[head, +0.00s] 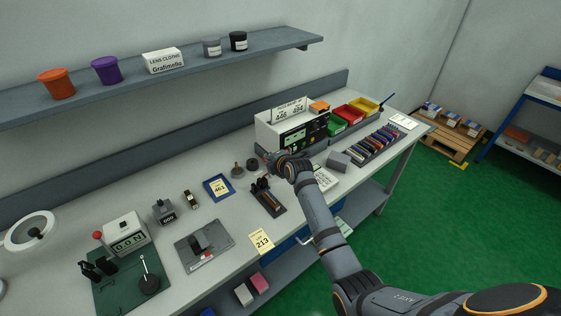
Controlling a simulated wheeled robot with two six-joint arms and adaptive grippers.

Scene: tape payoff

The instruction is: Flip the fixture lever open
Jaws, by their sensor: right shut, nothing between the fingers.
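My right gripper (272,158) is shut and empty. It hangs over the bench in front of the white instrument box, behind a small dark fixture (270,203) with black upright parts. The right arm reaches in from the lower right. A green base (122,292) at far left carries black upright parts and a thin rod on a round black foot. Which part is the fixture lever, and its position, is too small to tell. My left gripper is out of view.
The white instrument box (268,132) and colored bins (352,113) stand at the back right. A box with a digital display (127,238) and a red knob stands at left. A blue-framed card (217,187) lies mid-bench. A shelf (150,83) overhangs the back.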

